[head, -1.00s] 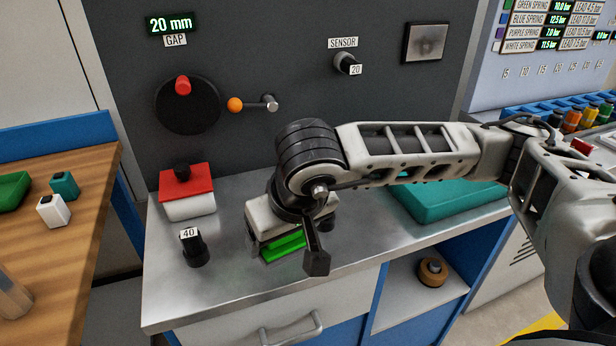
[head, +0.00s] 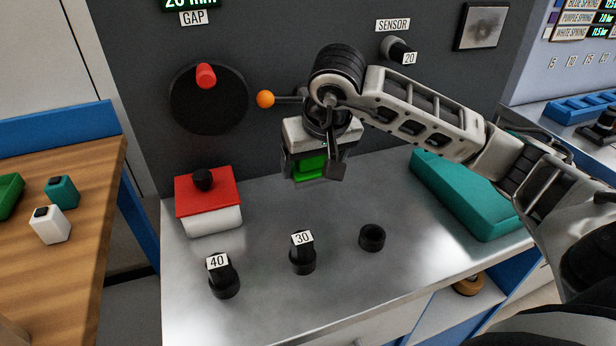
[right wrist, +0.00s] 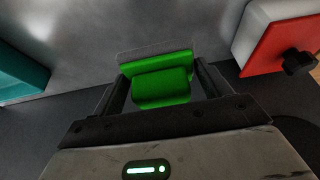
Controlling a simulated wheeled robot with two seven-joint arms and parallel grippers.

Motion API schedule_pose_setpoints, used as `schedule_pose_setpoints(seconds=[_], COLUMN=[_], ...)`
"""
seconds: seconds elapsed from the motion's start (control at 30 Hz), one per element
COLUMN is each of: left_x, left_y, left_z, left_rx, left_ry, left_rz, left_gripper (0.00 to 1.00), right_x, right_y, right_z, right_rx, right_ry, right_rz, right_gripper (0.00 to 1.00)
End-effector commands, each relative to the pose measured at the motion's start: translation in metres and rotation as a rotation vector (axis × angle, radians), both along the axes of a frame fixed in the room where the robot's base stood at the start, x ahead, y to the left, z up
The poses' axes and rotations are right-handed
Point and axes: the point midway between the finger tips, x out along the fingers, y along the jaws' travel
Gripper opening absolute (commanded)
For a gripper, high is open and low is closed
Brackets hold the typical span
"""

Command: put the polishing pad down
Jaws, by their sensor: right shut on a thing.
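The polishing pad appears to be the green block (head: 311,167) in my right gripper (head: 316,172). The right gripper is shut on it and holds it above the metal bench (head: 270,320), towards the panel. In the right wrist view the pad (right wrist: 161,88) sits between the two fingers, with a narrower grip part near me and a wider part beyond. Its far face is hidden, and the frames do not clearly show how high it is above the bench. My left gripper is not in view.
A red-topped white block (head: 208,203) stands to the left. A teal case (head: 465,195) lies right. An orange-knobbed lever (head: 266,99) projects behind. Bare metal lies between them.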

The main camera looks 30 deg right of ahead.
Motion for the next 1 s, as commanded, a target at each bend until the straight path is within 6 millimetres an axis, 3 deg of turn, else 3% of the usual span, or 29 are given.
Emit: schedule_pose_setpoints(seconds=[0.2,0.37,0.6,1.0], left_x=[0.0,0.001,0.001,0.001], left_y=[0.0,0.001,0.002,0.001], left_z=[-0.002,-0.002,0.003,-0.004], left_rx=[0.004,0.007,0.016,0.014], left_ry=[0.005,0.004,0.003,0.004], left_rz=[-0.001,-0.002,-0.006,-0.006], left_gripper=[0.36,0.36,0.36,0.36], right_x=[0.023,0.031,0.031,0.032], right_y=[-0.007,-0.01,-0.01,-0.011], right_z=[-0.03,-0.04,-0.069,-0.076], right_rx=[0.002,0.001,0.003,0.0], right_ry=[0.0,0.0,0.0,-0.002], right_rz=[0.0,-0.001,0.002,0.001], right_gripper=[0.58,0.58,0.58,0.58])
